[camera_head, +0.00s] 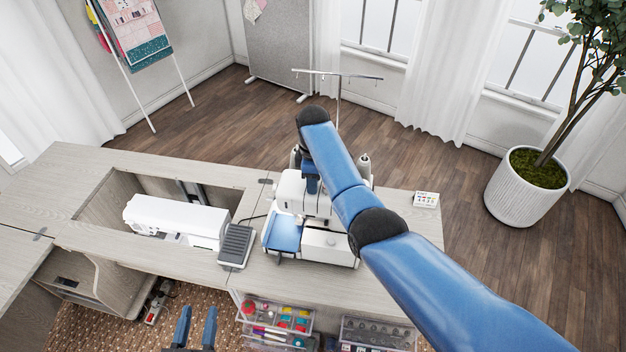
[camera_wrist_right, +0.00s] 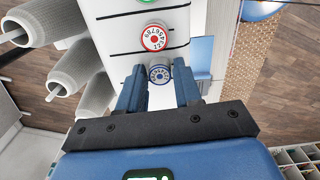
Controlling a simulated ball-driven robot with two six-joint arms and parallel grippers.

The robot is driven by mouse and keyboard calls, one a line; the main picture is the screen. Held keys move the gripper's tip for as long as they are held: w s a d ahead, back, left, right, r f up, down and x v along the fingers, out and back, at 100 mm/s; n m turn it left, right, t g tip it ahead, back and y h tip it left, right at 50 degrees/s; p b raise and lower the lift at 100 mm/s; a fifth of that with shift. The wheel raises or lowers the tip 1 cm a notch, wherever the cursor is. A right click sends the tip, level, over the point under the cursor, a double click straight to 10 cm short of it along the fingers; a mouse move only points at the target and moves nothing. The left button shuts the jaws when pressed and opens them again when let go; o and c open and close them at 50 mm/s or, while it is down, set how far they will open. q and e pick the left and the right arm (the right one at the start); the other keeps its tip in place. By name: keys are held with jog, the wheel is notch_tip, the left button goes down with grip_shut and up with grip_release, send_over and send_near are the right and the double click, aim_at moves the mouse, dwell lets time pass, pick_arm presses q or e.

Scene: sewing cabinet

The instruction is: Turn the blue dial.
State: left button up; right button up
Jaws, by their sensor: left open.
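The blue dial (camera_wrist_right: 159,74) is a small white round knob with a blue ring and marks, on the white face of the overlock machine (camera_head: 325,243). In the right wrist view it shows between the fingertips of my right gripper (camera_wrist_right: 159,82). The fingers are apart, one on each side of the dial, with a narrow gap showing; I cannot tell how deep they reach. In the head view my right arm hides the dial. My left gripper (camera_head: 198,314) is open and empty at the bottom, in front of the cabinet.
A red dial (camera_wrist_right: 154,38) and a green dial (camera_wrist_right: 147,2) are in line with the blue one. Thread cones (camera_wrist_right: 75,68) stand beside them. A white sewing machine (camera_head: 178,221) and a grey pedal (camera_head: 236,246) are to the left. Clear drawers (camera_head: 275,322) hold sewing supplies below.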

grip_shut()
jog(key=shift+m, duration=0.3)
jog(key=m, duration=1)
jog(key=shift+m, duration=0.3)
dwell(0.4)
